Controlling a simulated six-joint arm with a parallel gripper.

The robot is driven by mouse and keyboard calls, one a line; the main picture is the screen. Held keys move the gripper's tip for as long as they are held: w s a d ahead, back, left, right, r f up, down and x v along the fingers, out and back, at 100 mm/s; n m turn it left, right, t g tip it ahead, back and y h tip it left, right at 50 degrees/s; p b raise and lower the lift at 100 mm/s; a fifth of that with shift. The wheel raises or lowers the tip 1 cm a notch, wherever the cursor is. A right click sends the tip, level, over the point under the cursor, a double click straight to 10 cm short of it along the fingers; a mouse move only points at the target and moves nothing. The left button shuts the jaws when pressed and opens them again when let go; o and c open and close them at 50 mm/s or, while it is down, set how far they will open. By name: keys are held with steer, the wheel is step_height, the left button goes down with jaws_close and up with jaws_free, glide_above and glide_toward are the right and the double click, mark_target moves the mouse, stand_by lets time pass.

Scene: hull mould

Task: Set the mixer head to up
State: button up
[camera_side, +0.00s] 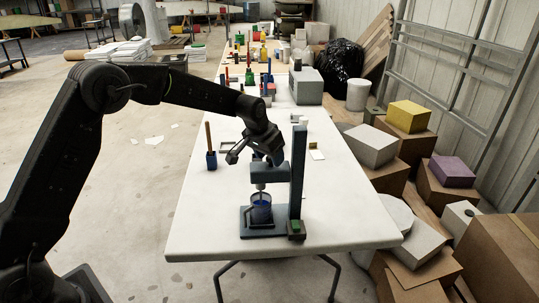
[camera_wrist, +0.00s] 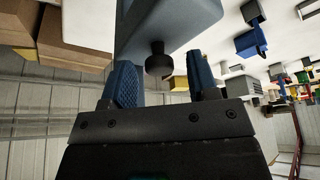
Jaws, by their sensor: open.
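The mixer stands on the near part of the white table, with a dark upright column (camera_side: 297,178) and a grey-blue head (camera_side: 268,173) reaching left from it. The head sits partway up the column, its shaft pointing down into a cup with blue contents (camera_side: 261,209) on the mixer base. My gripper (camera_side: 270,157) is just above the head. In the wrist view, a black knob (camera_wrist: 158,60) on the head (camera_wrist: 165,22) shows between the two blue fingers of my gripper (camera_wrist: 160,78). The fingers are open, with gaps beside the knob. The side view hides the knob behind my gripper.
A blue holder with a brown-handled tool (camera_side: 211,160) stands to the left on the table (camera_side: 195,215). A grey box (camera_side: 306,86) and several coloured items stand farther back. Cardboard boxes (camera_side: 410,250) crowd the right side. The table's left front is clear.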

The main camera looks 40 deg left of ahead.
jaws_close()
step_height(320, 180, up, 11)
steer(key=shift+f, duration=0.15)
stand_by(0.6)
steer(key=shift+c, duration=1.4)
jaws_free()
steer(key=shift+o, duration=1.4)
steer(key=shift+f, duration=0.15)
